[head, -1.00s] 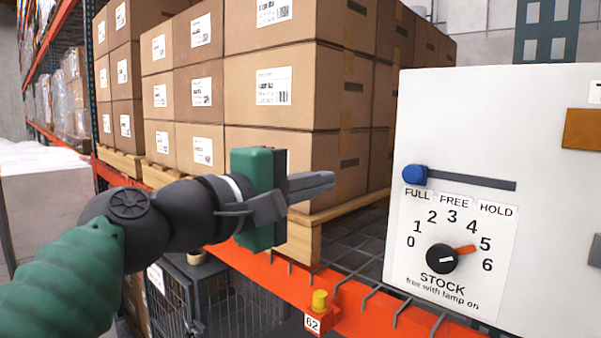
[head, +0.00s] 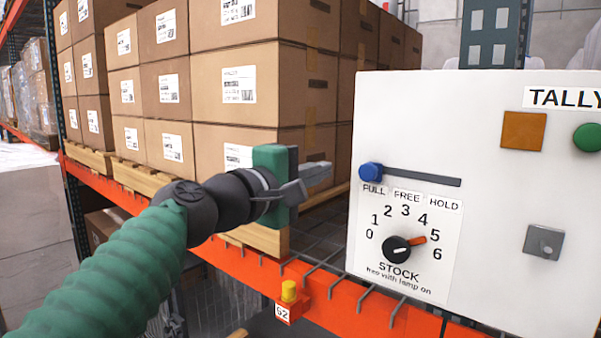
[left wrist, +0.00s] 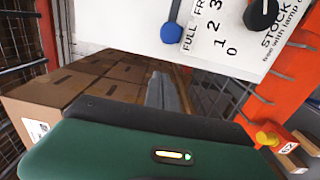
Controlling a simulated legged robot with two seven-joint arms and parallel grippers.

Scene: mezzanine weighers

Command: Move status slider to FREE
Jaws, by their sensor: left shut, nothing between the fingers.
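The status slider is a blue knob (head: 370,172) at the left end of a dark horizontal slot (head: 425,178) on a white panel (head: 480,110). The knob sits above the FULL label; FREE and HOLD follow to its right. The knob also shows in the left wrist view (left wrist: 199,33). My left gripper (head: 318,177) is shut and empty, its fingertips pointing right, to the left of the knob and apart from it. In the left wrist view the shut fingers (left wrist: 165,93) point toward the panel's edge. My right gripper is not in view.
Below the slot is a STOCK dial (head: 397,249) with a red mark near 5. The panel also bears an orange square (head: 522,130), a green button (head: 587,137) and a grey switch (head: 544,242). Stacked cartons (head: 235,85) stand behind my left arm. A yellow button (head: 289,291) sits on the orange beam.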

